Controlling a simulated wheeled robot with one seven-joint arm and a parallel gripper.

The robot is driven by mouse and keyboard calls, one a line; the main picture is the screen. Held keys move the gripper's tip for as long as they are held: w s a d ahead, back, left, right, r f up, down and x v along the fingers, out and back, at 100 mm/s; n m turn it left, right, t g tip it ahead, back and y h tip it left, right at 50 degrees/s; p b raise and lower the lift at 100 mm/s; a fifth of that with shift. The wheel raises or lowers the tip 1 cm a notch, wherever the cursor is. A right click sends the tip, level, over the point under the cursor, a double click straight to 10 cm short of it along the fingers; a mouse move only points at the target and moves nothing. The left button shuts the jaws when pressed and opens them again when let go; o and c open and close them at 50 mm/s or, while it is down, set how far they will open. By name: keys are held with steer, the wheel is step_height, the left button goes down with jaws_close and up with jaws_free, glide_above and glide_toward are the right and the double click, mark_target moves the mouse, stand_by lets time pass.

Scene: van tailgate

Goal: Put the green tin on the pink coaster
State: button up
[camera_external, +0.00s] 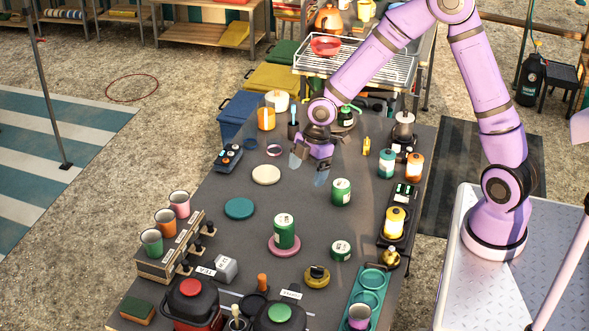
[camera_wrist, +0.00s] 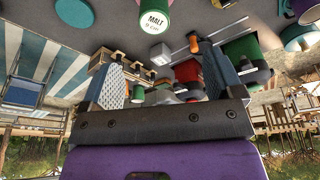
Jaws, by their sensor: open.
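A green tin (camera_external: 284,231) with a white label stands upright on the pink coaster (camera_external: 272,249) near the middle of the table. Another green tin (camera_external: 341,193) stands behind it to the right, and a shorter green one (camera_external: 341,250) stands to its right. My gripper (camera_external: 310,167) is open and empty, farther back on the table, apart from the tin on the coaster.
A teal coaster (camera_external: 239,208) and a cream coaster (camera_external: 266,175) lie to the left. A rack with cups (camera_external: 165,240) stands at the left edge, and a teal tray (camera_external: 368,290) at the front right. Orange, teal and yellow canisters line the right side. Red and black pots stand in front.

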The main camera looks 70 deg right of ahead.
steer(key=s+d+r+m+t+h, duration=0.25)
steer(key=s+r+m, duration=0.65)
steer(key=s+r, duration=1.3)
steer(key=s+r+m+t, duration=0.1)
steer(key=s+r+m, duration=0.1)
steer(key=s, duration=0.8)
steer(key=shift+d+m, duration=0.35)
steer(key=shift+m, duration=0.15)
